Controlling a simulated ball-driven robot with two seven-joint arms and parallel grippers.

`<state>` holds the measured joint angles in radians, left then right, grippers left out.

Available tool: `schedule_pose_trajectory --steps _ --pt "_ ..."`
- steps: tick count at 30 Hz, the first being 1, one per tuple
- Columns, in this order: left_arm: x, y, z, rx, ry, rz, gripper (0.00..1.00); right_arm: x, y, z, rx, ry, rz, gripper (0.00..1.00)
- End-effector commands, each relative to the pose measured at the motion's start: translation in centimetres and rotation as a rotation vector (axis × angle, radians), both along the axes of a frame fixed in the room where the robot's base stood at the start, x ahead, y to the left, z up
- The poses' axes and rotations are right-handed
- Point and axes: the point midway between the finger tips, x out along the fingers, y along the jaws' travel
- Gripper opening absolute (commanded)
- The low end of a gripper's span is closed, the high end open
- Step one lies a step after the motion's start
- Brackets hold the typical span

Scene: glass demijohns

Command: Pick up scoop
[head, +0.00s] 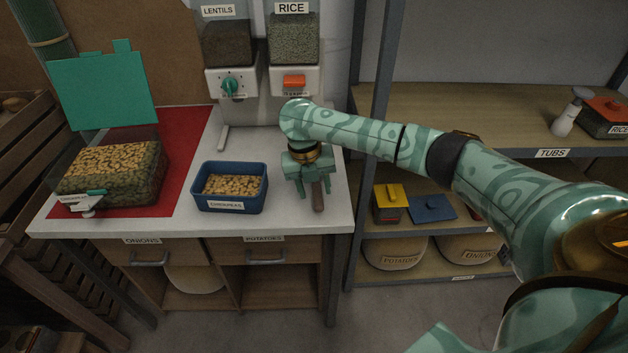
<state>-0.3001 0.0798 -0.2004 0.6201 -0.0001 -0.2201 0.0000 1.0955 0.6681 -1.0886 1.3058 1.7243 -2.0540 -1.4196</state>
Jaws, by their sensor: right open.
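My right gripper (313,184) points down over the right end of the white counter, its two teal fingers apart. A slim brown-grey handle (318,197) shows between and just below the fingers, near the counter's front right edge. It looks like the scoop's handle; the rest is hidden behind the gripper. I cannot tell whether the fingers touch it. My left gripper is not in view.
A blue tub of chickpeas (230,203) stands left of the gripper. A clear chickpea bin (118,170) with a raised teal lid (103,90) sits on a red mat (190,150). Lentil (229,45) and rice (293,40) dispensers stand behind. A shelf post (375,100) is close right.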

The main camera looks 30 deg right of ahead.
Motion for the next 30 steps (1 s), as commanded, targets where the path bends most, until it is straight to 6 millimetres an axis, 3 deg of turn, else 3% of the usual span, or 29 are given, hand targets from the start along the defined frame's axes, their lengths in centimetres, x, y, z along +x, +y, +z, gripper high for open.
schedule_pose_trajectory --steps 7,15,20,21,30 --pt "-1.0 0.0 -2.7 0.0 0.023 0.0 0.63 -0.4 -0.8 -4.4 -0.002 0.005 -0.002 0.45" --pt "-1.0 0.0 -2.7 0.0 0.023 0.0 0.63 -0.4 -0.9 -4.7 -0.001 0.0 0.0 0.45" --pt "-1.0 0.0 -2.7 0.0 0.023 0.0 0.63 -0.4 -0.9 -4.7 -0.001 0.0 0.0 0.03" --pt "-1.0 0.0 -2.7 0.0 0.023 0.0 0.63 -0.4 -0.9 -4.7 -0.001 0.0 0.0 0.0" --pt "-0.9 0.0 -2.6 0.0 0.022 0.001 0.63 -0.4 -0.9 -4.5 -0.001 0.0 0.0 0.0"
